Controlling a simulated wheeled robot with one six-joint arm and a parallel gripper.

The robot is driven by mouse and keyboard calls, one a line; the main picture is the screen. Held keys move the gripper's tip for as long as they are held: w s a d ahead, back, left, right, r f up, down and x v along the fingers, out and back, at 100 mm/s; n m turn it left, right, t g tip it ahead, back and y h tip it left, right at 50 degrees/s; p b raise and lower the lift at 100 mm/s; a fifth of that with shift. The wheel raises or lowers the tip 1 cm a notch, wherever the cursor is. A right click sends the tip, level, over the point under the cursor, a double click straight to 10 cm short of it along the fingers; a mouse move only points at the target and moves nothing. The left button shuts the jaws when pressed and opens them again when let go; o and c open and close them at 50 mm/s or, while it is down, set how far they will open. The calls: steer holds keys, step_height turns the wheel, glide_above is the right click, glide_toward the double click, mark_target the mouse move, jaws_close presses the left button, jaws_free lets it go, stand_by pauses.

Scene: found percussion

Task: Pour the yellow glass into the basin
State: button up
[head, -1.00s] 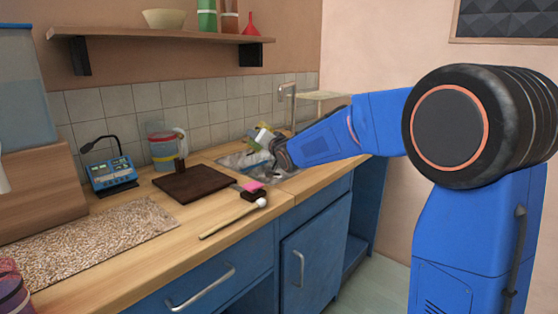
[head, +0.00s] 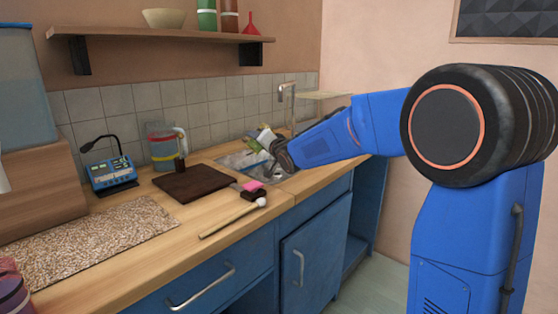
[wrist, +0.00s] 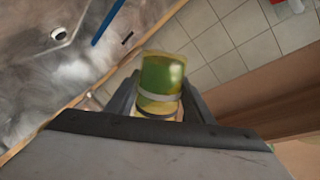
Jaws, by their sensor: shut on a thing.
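My gripper (wrist: 158,108) is shut on the yellow glass (wrist: 160,75), which looks yellow-green and see-through with a pale band, in the middle of the wrist view. In the head view my gripper (head: 276,150) is over the right part of the sink basin (head: 238,160), and the glass shows only as a small yellow-green patch (head: 252,143) beside it, tilted to the left. The metal basin (wrist: 45,85) fills the left of the wrist view, with a round drain. I cannot tell what is inside the glass.
A blue stick (wrist: 108,22) lies in the basin. The tap (head: 284,92) stands behind my gripper, against the tiled wall. A dark board (head: 194,182), a clear jug (head: 162,145), a pink-topped block (head: 252,188) and a mallet (head: 235,216) are on the counter to the left.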

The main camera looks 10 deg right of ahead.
steer(key=shift+f+m, duration=0.6)
steer(key=shift+f, duration=0.1)
steer(key=shift+f+m+p, duration=0.2)
steer(key=shift+f+m, duration=0.05)
steer(key=shift+m, duration=0.5)
steer(key=shift+f+m+p, duration=0.15)
steer(key=shift+f+m, duration=0.1)
steer(key=shift+m, duration=0.5)
stand_by(1.0)
steer(key=shift+w+d+r+m+y+p, duration=0.3)
steer(key=shift+d+r+m+p, duration=0.15)
steer(key=shift+d+m, duration=0.3)
stand_by(0.7)
steer(key=shift+f+m+g+y, duration=0.25)
steer(key=shift+m+g+y, duration=0.05)
steer(key=shift+m, duration=0.45)
stand_by(0.6)
steer(key=shift+d, duration=0.1)
steer(key=shift+s+a+r+n, duration=0.1)
steer(key=shift+a+r+n, duration=0.2)
steer(key=shift+n, duration=0.5)
steer(key=shift+s+a+f+n, duration=0.15)
steer(key=shift+a+f+n, duration=0.2)
steer(key=shift+n, duration=0.15)
steer(key=shift+a, duration=0.1)
